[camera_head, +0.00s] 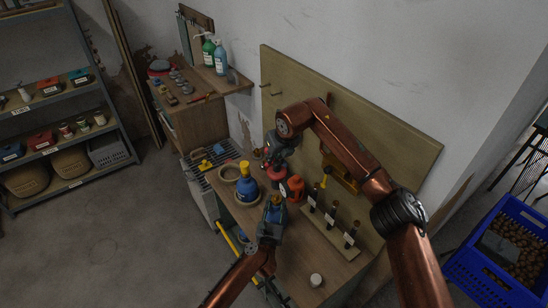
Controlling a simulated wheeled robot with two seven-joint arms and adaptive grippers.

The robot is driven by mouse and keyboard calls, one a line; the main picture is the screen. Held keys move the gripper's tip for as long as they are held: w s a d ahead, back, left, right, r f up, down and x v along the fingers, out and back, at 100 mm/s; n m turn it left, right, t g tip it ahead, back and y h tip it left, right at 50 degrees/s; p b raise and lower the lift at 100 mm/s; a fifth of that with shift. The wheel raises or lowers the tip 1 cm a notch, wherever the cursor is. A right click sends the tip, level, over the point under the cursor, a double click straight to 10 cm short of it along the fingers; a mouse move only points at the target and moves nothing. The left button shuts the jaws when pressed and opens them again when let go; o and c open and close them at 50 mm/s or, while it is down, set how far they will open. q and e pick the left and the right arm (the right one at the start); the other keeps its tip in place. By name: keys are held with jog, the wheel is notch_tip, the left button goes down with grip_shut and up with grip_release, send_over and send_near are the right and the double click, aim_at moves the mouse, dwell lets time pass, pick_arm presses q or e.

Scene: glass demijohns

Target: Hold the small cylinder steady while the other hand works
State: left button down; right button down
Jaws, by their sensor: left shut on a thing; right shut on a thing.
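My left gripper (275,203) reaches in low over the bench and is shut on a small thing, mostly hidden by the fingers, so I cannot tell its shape. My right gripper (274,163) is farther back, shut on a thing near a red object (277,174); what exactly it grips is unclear. A small white cylinder (316,280) stands upright on the near part of the bench, apart from both grippers. I cannot tell which thing is the task's small cylinder.
A blue bottle with a yellow top (247,190) and an orange-red object (295,189) stand close to the grippers. A rack of dark bottles (331,222) is to the right, before a pegboard (350,110). The bench (300,258) is clear around the white cylinder.

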aim_at(272, 166)
jog(key=shift+f, duration=2.15)
jog(key=c, duration=2.6)
grip_release()
grip_shut()
jog(key=shift+w+a+g+h, duration=0.15)
jog(key=shift+g+h, duration=0.15)
jog(key=shift+g, duration=0.5)
jog(key=shift+f, duration=1.65)
jog(key=o, duration=0.7)
grip_release()
jog(key=shift+r, duration=0.1)
jog(key=shift+c, duration=0.2)
